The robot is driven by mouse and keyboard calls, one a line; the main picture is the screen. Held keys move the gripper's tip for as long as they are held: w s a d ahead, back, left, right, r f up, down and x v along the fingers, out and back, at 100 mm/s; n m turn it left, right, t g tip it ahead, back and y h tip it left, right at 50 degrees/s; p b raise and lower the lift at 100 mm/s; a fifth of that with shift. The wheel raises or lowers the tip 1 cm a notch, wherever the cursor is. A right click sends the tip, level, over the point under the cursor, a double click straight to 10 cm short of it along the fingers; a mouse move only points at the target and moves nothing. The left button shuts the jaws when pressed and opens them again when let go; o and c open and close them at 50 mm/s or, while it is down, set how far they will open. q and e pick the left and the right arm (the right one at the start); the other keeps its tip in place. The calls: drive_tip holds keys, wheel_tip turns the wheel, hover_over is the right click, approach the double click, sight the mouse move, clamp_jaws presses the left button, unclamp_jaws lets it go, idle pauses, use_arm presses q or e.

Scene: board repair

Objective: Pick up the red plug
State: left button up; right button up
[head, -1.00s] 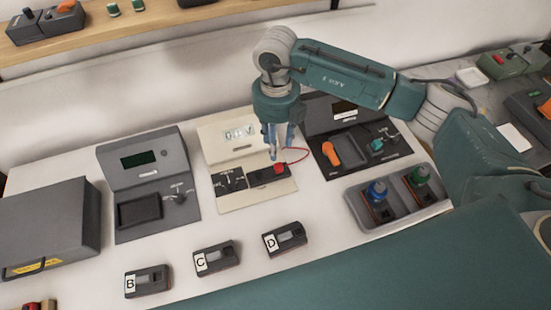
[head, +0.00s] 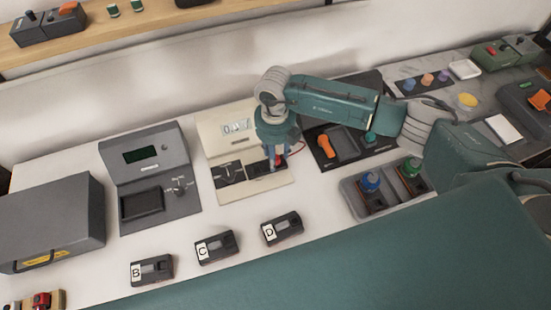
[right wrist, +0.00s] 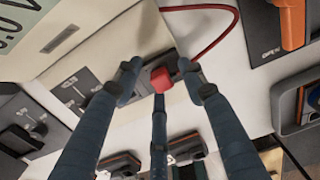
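The red plug (head: 279,161) is at the front right of the cream meter (head: 212,146), at its dark socket strip. A thin red cable runs from it to the right. In the right wrist view the plug (right wrist: 161,79) sits between the fingers of my right gripper (right wrist: 160,74), with small gaps at the left and right fingertips; the lower finger appears close to it or touching. My right gripper (head: 273,158) points down over the socket strip and partly hides the plug in the head view. My left gripper is not in view.
A dark device with an orange switch (head: 325,145) stands close on the right. A grey tray (head: 352,187) holds blue and green knobbed parts. Modules B (head: 158,272), C (head: 218,247) and D (head: 285,230) lie in front. A grey device (head: 143,136) stands left.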

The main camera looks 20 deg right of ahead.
drive_tip(key=c, duration=0.9)
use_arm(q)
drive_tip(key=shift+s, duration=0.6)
use_arm(e)
drive_tip(key=shift+r, duration=0.1)
drive_tip(key=shift+r, duration=0.1)
clamp_jaws()
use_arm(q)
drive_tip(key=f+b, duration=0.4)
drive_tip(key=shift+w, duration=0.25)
use_arm(e)
wheel_tip(320, 180, up, 20)
